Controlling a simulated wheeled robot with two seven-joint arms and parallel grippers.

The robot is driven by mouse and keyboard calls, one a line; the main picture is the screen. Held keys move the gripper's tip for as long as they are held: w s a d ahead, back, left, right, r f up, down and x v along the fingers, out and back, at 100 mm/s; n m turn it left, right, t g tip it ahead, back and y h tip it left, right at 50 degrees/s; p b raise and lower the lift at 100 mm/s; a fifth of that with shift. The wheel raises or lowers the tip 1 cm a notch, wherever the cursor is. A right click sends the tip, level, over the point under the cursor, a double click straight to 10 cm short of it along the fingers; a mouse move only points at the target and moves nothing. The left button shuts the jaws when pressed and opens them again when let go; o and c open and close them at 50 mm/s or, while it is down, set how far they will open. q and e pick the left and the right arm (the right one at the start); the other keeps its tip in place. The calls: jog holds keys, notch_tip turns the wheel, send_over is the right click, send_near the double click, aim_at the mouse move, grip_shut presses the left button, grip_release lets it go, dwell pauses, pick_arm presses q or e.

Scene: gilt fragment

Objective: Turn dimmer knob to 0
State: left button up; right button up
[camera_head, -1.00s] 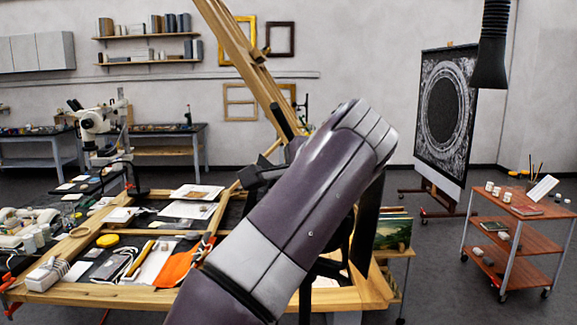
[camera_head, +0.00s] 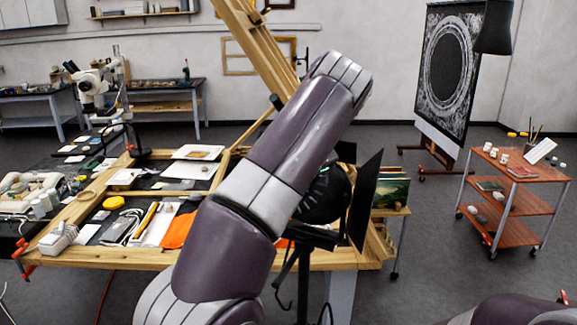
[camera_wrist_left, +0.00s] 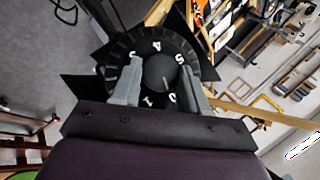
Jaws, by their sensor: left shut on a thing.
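In the left wrist view the round black dimmer knob (camera_wrist_left: 158,72) sits at the middle of a dark dial (camera_wrist_left: 156,46) with white digits around it. I make out a 4 and a 5 above and what looks like a 1 and a 0 below. I cannot tell surely where the knob points. My left gripper (camera_wrist_left: 160,78) has its two grey fingers on either side of the knob, shut on it. In the head view the dial is on or near the back of a black lamp (camera_head: 325,195), partly behind my left arm. My left fingers are hidden there.
Black lamp flaps (camera_head: 366,195) stand out beside the lamp on its stand. A wooden worktable (camera_head: 110,258) with papers and tools is at left. A red shelf cart (camera_head: 515,195) is at right.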

dwell(0.3)
pick_arm(q)
jog(key=o, duration=1)
jog(key=shift+o, duration=0.2)
jog(key=p+v, duration=0.6)
jog(key=v, duration=0.6)
jog(key=shift+r, duration=0.25)
jog(key=shift+d, duration=0.1)
